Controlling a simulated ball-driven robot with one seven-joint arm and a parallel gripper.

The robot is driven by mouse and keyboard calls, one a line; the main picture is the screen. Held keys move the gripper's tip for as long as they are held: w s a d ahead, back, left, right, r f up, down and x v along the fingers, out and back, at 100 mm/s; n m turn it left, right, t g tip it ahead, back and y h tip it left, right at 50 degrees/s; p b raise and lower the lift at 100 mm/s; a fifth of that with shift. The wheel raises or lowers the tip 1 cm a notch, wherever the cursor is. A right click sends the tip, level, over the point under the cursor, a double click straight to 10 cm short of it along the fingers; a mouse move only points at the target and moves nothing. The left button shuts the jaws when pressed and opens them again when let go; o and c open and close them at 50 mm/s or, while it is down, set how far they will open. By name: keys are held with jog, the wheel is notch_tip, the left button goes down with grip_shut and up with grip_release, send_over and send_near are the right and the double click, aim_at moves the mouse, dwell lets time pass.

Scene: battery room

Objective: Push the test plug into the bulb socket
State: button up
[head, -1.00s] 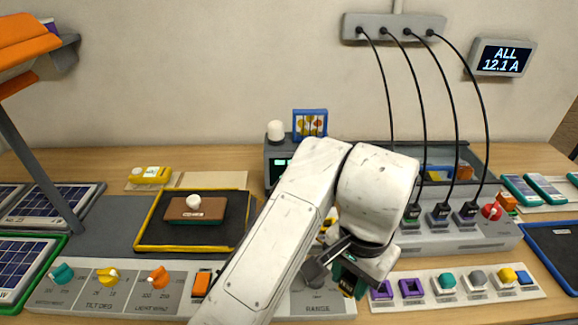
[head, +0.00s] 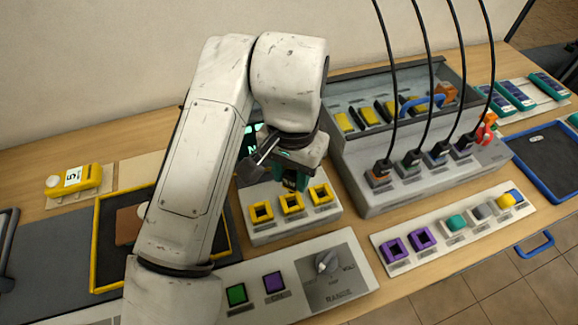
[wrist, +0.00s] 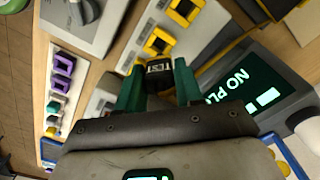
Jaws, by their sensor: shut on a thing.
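My gripper (head: 291,180) has green fingers and is shut on the dark test plug (wrist: 158,76), which shows "TEST" in the wrist view. In the head view the plug (head: 297,183) hangs above the back of a grey block with three yellow square sockets: left (head: 261,212), middle (head: 291,203) and right (head: 320,194). Two of them show clearly in the wrist view, one (wrist: 185,11) at the top and one (wrist: 158,42) beyond the plug; the third is partly hidden by it. The plug is apart from the sockets. Socket labels are too small to read, so I cannot tell which is the bulb socket.
A screen (wrist: 245,88) reading "NO PL…" stands behind the block. Right is a grey tester (head: 400,180) with several upright black cables. In front are a strip with two purple sockets (head: 422,238) and a RANGE knob panel (head: 335,275). My arm hides part of the yellow-rimmed tray (head: 97,240).

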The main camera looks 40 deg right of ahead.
aim_at(292, 192)
jog(key=shift+f+b, duration=1.8)
jog(key=shift+f, duration=0.55)
jog(key=shift+f, duration=0.6)
jog(key=o, duration=0.7)
jog(key=shift+o, duration=0.2)
notch_tip(292, 192, up, 11)
jog(key=p, duration=0.9)
jog(key=shift+r, duration=0.1)
jog(key=shift+s, duration=0.15)
